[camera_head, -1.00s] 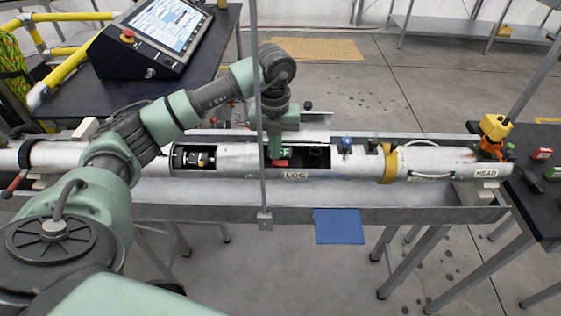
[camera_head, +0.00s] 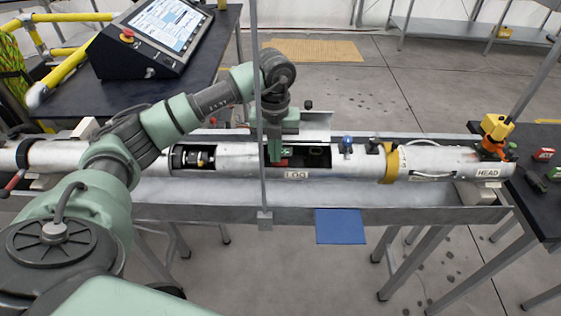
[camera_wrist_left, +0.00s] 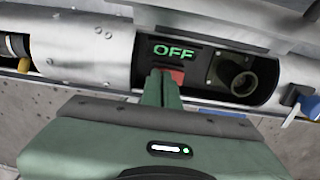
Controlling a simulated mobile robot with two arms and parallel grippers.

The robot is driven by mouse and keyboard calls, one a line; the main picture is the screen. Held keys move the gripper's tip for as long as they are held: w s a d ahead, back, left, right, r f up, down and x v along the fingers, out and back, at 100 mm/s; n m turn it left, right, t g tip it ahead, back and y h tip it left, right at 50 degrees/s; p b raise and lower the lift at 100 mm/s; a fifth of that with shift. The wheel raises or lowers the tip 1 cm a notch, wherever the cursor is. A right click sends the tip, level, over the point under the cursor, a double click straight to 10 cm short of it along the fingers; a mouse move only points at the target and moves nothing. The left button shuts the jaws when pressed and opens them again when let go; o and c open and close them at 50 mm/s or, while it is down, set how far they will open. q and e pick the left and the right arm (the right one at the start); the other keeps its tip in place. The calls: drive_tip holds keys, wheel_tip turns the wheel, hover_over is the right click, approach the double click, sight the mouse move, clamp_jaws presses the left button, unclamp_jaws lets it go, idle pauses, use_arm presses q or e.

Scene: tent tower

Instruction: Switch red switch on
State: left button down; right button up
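The red switch (camera_wrist_left: 177,77) sits inside the opening of the silver tube, under a green lit "OFF" sign (camera_wrist_left: 174,52) in the left wrist view. In the head view the red switch (camera_head: 284,161) shows as a small patch above the "LOG" label. My left gripper (camera_wrist_left: 162,84) has its fingers together and reaches into the opening. Its tips are at the left side of the red switch and hide part of it; I cannot tell whether they touch. In the head view my left gripper (camera_head: 273,155) points down into the tube. My right gripper is not in view.
A thin vertical post (camera_head: 261,120) stands in front of my left arm. A blue knob (camera_head: 346,142) and a yellow band (camera_head: 390,163) are on the tube to the right. A round socket (camera_wrist_left: 243,82) lies right of the switch. A raised lid (camera_head: 315,122) stands behind the opening.

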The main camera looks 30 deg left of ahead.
use_arm(q)
wheel_tip(320, 180, up, 7)
drive_tip(key=p, duration=0.4)
drive_tip(key=shift+p, duration=0.4)
drive_tip(key=shift+d+f, duration=0.1)
drive_tip(key=shift+f, duration=0.1)
idle(0.4)
